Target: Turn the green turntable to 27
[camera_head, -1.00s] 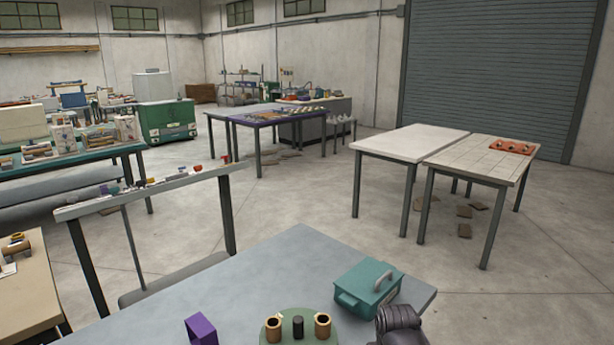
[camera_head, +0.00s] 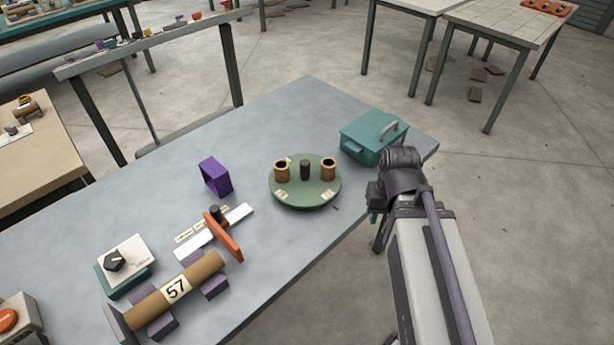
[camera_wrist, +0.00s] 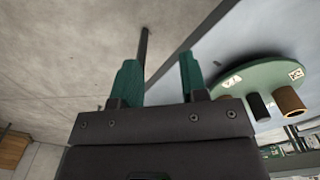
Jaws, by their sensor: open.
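The green turntable (camera_head: 305,199) is a round disc on the grey-blue table. It bears two brown hollow cylinders (camera_head: 282,172) and a black post (camera_head: 305,169) between them. Small cream tags (camera_head: 281,195) lie near its front rim; their numbers are too small to read. In the wrist view the turntable (camera_wrist: 262,73) is at the upper right, with a black post and a brown cylinder showing. My gripper (camera_wrist: 158,72) is open and empty, its two green fingers apart from the turntable. In the head view my arm is to the right of the turntable and largely hides the gripper.
A teal box with a handle (camera_head: 372,140) stands right of the turntable, close to my arm. A purple block (camera_head: 215,177) is to its left. An orange lever (camera_head: 223,237), a brown roll marked 57 (camera_head: 190,279) and a dial box (camera_head: 125,262) stand toward the front left.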

